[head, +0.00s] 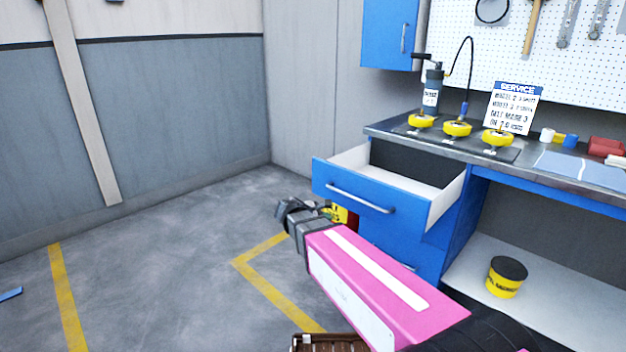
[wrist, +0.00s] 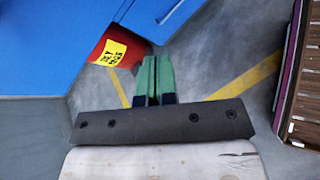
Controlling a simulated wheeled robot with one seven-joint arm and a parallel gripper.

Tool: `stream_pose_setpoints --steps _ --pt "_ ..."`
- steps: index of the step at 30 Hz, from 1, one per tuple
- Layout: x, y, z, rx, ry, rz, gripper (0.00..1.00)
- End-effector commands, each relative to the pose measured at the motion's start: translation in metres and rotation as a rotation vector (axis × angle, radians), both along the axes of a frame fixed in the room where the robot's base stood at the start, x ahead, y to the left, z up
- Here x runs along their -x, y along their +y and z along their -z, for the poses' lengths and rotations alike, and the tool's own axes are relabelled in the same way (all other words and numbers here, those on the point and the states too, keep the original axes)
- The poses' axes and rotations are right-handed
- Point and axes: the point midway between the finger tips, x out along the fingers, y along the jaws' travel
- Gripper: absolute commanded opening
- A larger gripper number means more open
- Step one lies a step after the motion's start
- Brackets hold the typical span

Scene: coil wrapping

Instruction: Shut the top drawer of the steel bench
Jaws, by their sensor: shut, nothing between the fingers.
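The top drawer (head: 362,200) of the steel bench (head: 448,232) is blue with a silver bar handle (head: 360,198). It stands pulled well out in the head view, its pale inside showing. My gripper (wrist: 153,62) is shut and empty, its green fingers together in the wrist view. In the head view my pink arm reaches in from the lower right, and its dark wrist end is in front of and below the drawer's left part. The fingertips are hard to make out there. A blue bench surface (wrist: 50,45) fills the upper left of the wrist view.
A red thing with a yellow label (wrist: 112,52) is near the fingers. A brown slatted crate (head: 330,343) stands at the bottom. A grease tub (head: 506,277) sits on the lower shelf. Yellow fittings and a service sign (head: 514,108) are on the benchtop.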

Motion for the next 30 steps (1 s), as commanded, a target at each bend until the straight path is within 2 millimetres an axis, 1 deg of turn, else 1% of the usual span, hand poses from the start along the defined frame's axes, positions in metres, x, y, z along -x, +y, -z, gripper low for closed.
stream_pose_setpoints --steps 1,3,6,9,12,16,20,23,30 --pt "-0.011 0.025 -0.014 0.098 0.012 -0.073 0.0" --pt "-0.019 0.053 -0.035 0.24 0.031 -0.159 0.0" --pt "-0.026 0.09 -0.061 0.42 0.05 -0.252 0.0" --pt "-0.029 0.119 -0.082 0.557 0.061 -0.306 0.0" --pt "-0.029 0.136 -0.095 0.644 0.067 -0.334 0.0" --pt "-0.03 0.142 -0.101 0.686 0.072 -0.345 0.0" --pt "-0.038 0.135 -0.101 0.687 0.072 -0.345 0.0" --pt "-0.049 0.123 -0.101 0.686 0.073 -0.343 0.0" --pt "-0.081 0.091 -0.101 0.684 0.072 -0.342 0.0"
